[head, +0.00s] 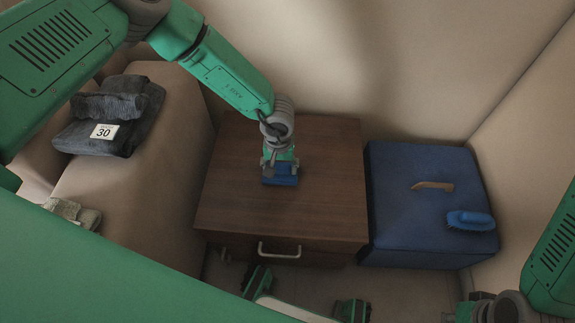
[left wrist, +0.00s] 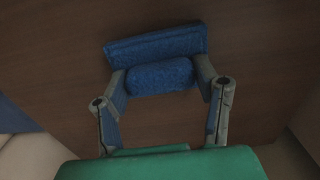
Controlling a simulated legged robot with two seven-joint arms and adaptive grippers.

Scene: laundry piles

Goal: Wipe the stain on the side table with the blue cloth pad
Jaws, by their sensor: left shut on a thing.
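The side table (head: 225,190) has a dark brown wooden top and a drawer with a pale handle. My left gripper (head: 280,168) reaches down over the middle of its top, and in the left wrist view (left wrist: 160,85) its two fingers are shut on the blue cloth pad (head: 281,181). The pad (left wrist: 155,46) shows a flat blue slab with a rounded blue grip between the fingers. It is at or just above the tabletop; I cannot tell if it touches. I see no stain on the visible wood.
A blue box-like seat (head: 400,225) stands right of the table, with a blue brush (head: 470,220) and a curved wooden piece (head: 432,186) on it. A beige sofa arm (head: 165,170) stands left, with dark folded cloth (head: 125,105) tagged 30. The tabletop around the pad is clear.

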